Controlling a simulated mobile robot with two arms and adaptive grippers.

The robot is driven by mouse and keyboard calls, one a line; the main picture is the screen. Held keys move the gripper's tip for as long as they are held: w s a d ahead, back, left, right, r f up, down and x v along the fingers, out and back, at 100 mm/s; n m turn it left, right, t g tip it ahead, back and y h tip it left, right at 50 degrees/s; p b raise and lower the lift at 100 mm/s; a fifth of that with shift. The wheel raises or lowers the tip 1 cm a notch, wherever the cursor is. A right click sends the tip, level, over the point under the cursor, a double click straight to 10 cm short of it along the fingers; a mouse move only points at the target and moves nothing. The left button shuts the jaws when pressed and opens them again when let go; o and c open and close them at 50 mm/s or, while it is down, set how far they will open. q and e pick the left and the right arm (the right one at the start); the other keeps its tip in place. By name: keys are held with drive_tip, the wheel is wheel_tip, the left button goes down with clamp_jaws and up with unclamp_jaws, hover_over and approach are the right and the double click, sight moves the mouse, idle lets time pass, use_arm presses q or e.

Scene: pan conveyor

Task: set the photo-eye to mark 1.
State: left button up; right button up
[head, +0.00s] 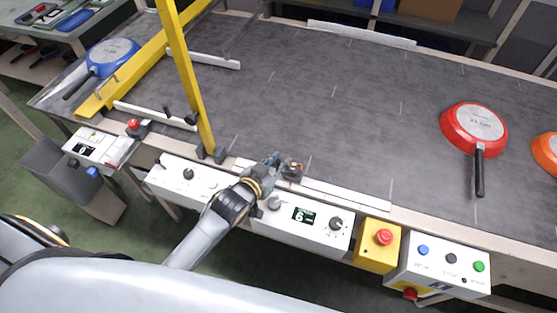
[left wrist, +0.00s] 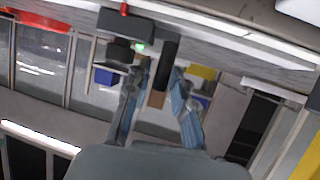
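The photo-eye (head: 292,171) is a small dark block with an orange-red part on the white rail along the belt's near edge. In the left wrist view the photo-eye (left wrist: 125,24) is a dark block with a red top and a small green light. My left gripper (head: 277,165) is close beside it, to its left in the head view. In the left wrist view its two blue-grey fingers (left wrist: 161,78) are apart, with a dark upright piece near the right fingertip; I cannot tell whether they touch. The mark numbers are not readable. My right gripper is not in view.
A white control panel (head: 272,229) with knobs and a green display, a yellow emergency-stop box (head: 377,241) and a button box (head: 437,268) line the near edge. A yellow frame (head: 188,80) spans the belt (head: 330,100). Blue (head: 112,55) and red (head: 474,128) pans lie on it.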

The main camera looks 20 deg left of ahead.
use_arm(q)
drive_tip(key=shift+w, duration=0.1)
clamp_jaws()
drive_tip(key=a+p, duration=0.1)
drive_tip(key=a, duration=0.9)
drive_tip(key=shift+w+a+f, duration=0.1)
